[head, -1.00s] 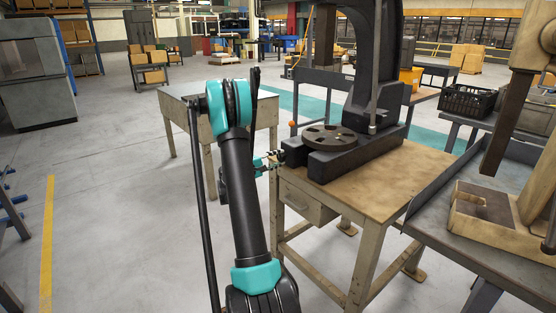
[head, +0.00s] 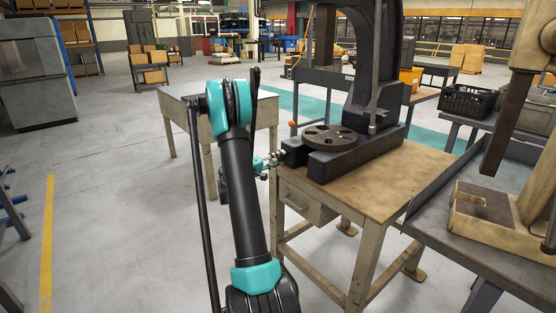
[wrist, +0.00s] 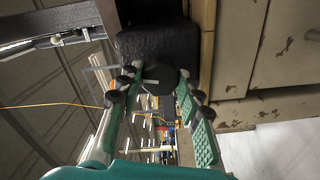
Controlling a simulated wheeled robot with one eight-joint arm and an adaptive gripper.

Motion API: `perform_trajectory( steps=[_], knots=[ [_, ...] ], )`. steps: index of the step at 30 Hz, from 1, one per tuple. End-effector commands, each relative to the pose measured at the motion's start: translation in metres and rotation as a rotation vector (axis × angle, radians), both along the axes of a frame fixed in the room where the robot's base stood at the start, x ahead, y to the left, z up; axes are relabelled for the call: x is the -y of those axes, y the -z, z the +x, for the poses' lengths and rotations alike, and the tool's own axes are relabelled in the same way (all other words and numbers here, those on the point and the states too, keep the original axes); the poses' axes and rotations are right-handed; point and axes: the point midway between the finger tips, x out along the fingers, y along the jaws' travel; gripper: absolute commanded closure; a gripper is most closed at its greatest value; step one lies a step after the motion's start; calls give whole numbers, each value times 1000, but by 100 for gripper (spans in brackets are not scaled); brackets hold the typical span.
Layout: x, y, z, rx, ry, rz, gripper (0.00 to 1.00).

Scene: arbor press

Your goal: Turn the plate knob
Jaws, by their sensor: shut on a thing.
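The arbor press has a round slotted plate (head: 330,137) lying on its dark base (head: 362,156). A dark round knob (wrist: 160,76) shows at the near end of the base in the wrist view. My gripper (head: 271,161) is at the left end of the press base. In the wrist view my gripper (wrist: 157,86) has its teal fingers on either side of the knob, shut on it. In the head view the knob is small and partly hidden by the fingers.
The press stands on a wooden-topped bench (head: 375,185) with a drawer (head: 308,200) below my gripper. A grey tray table (head: 450,235) with another machine is at the right. A smaller table (head: 185,105) stands behind my arm.

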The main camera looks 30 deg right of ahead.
Motion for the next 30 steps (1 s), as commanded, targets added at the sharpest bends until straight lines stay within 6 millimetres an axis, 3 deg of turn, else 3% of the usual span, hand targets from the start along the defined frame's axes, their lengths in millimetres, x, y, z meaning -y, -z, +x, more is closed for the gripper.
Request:
perform_trajectory(
  steps=[30],
  knots=[
    [0,1,-1,56,1,7,94]
  ],
)
